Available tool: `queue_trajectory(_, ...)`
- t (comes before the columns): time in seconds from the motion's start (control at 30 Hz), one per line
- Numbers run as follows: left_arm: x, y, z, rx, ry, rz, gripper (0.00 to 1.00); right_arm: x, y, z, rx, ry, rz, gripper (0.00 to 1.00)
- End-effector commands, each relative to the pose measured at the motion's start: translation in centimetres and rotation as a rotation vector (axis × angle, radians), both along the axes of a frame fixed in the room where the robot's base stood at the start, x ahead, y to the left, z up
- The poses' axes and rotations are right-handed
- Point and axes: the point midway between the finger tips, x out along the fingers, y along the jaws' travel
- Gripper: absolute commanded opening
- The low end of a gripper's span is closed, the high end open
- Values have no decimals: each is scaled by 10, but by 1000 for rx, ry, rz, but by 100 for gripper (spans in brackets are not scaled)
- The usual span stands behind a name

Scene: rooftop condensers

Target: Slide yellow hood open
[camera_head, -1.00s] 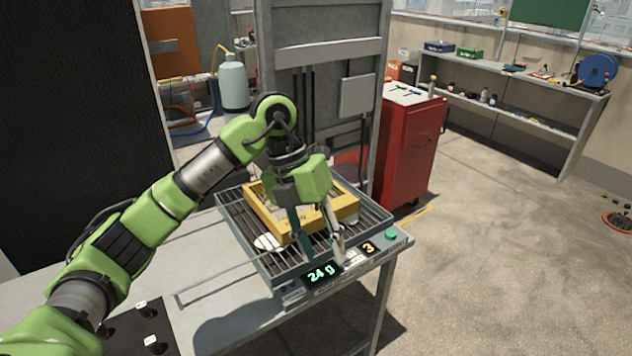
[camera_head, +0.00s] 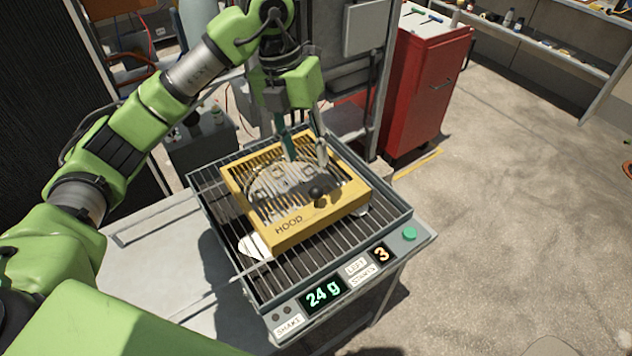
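The yellow hood (camera_head: 330,217) is a slatted, box-like cover lettered HOOD on its front face. It sits on a grey grate tray (camera_head: 270,287) with a digital display reading 24 g and 3. A dark round knob (camera_head: 318,192) shows on the hood near its front edge. My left gripper (camera_head: 306,157) is above the rear part of the hood, pointing down, with its fingers apart and nothing seen between them. Whether the fingertips touch the hood is unclear. My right gripper is out of view.
The tray rests on a grey table (camera_head: 165,262) with bare surface to its left. A green button (camera_head: 409,234) is on the tray's right front. A grey cabinet frame stands behind. A red tool cabinet (camera_head: 425,85) stands back right, with open floor (camera_head: 530,200) beside it.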

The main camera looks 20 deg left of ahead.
Motion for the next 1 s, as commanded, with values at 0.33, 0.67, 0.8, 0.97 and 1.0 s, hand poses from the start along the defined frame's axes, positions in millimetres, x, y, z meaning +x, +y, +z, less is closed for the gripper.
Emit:
queue_trajectory(0.33,-3,-14,-71,0,6,0,38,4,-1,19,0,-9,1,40)
queue_trajectory(0.67,-2,-22,-113,0,2,1,38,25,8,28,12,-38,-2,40)
queue_trajectory(0.8,-2,-23,-118,-1,0,0,38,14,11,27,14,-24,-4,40)
queue_trajectory(0.97,-2,-23,-118,0,0,0,38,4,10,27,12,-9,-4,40)
queue_trajectory(1.0,-2,-23,-118,0,0,0,38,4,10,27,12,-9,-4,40)
